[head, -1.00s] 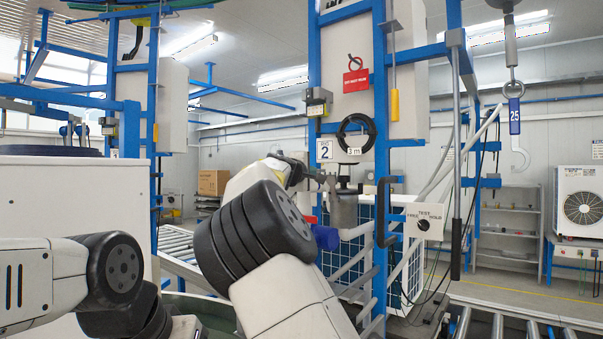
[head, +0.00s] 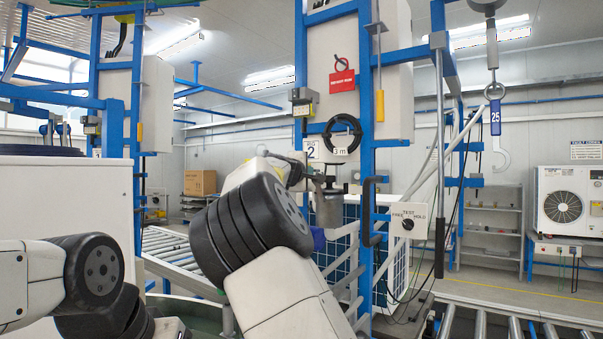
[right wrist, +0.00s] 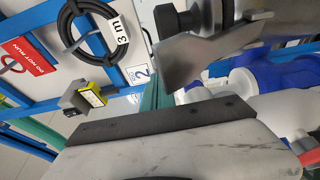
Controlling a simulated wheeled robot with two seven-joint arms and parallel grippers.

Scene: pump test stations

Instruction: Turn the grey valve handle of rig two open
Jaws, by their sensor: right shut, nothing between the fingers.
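Rig two's blue frame (head: 369,120) stands at centre, marked with a "2" label (head: 311,149), which also shows sideways in the right wrist view (right wrist: 139,73). Beside it is a grey metal valve part (head: 327,208) under a dark knob. In the right wrist view, the black knob (right wrist: 170,22) and a grey metal wedge (right wrist: 205,62) are close; whether the wedge is the handle is unclear. My right gripper (head: 306,178) is shut and empty, close beside the valve; contact cannot be told. Of my left arm, only links show.
A coiled black hose (head: 342,134) and red tag (head: 342,80) hang above. Blue and white pipes (right wrist: 262,80) lie near. Roller conveyors (head: 178,252) stand left and front right.

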